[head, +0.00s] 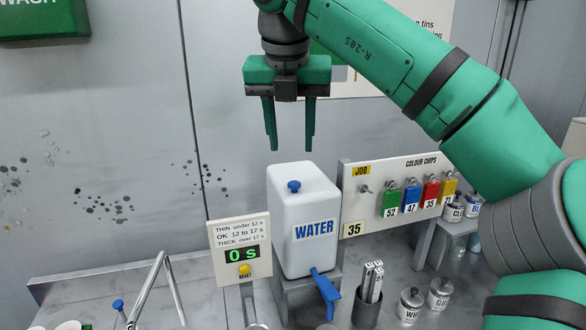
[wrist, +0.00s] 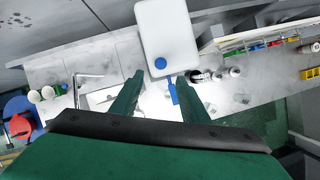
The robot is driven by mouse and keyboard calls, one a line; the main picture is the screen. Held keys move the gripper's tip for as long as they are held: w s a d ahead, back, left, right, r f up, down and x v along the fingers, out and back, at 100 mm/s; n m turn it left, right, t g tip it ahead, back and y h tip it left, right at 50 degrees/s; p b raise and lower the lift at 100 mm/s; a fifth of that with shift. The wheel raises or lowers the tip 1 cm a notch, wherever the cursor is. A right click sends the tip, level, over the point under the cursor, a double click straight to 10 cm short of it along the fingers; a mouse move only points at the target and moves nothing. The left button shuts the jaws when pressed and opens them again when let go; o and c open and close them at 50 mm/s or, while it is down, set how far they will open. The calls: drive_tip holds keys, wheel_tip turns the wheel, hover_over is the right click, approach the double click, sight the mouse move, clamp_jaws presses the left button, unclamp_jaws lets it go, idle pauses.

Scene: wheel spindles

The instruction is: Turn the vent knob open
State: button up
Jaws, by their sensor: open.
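The vent knob (head: 294,187) is a small blue knob on top of the white water container (head: 302,250). It also shows as a blue disc in the wrist view (wrist: 160,64). The container stands upright on a raised stand, with a "WATER" label and a blue tap (head: 326,290) low on its front. My gripper (head: 291,142) is open and empty, pointing down, above the container and apart from the knob. In the wrist view the knob lies beyond my fingertips (wrist: 160,78).
A timer sign (head: 240,253) reading 0 s stands left of the container. At right are a colour chip board (head: 380,180), a dark cup of metal sticks (head: 367,305) and lidded tins (head: 440,292). Space above the container is clear.

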sight(294, 183)
drive_tip(key=x, duration=0.9)
drive_tip(key=shift+s+d, duration=0.1)
drive_tip(key=shift+s, duration=0.15)
drive_tip(key=shift+x, duration=0.8)
drive_tip(key=shift+w, duration=0.1)
drive_tip(key=c, duration=1)
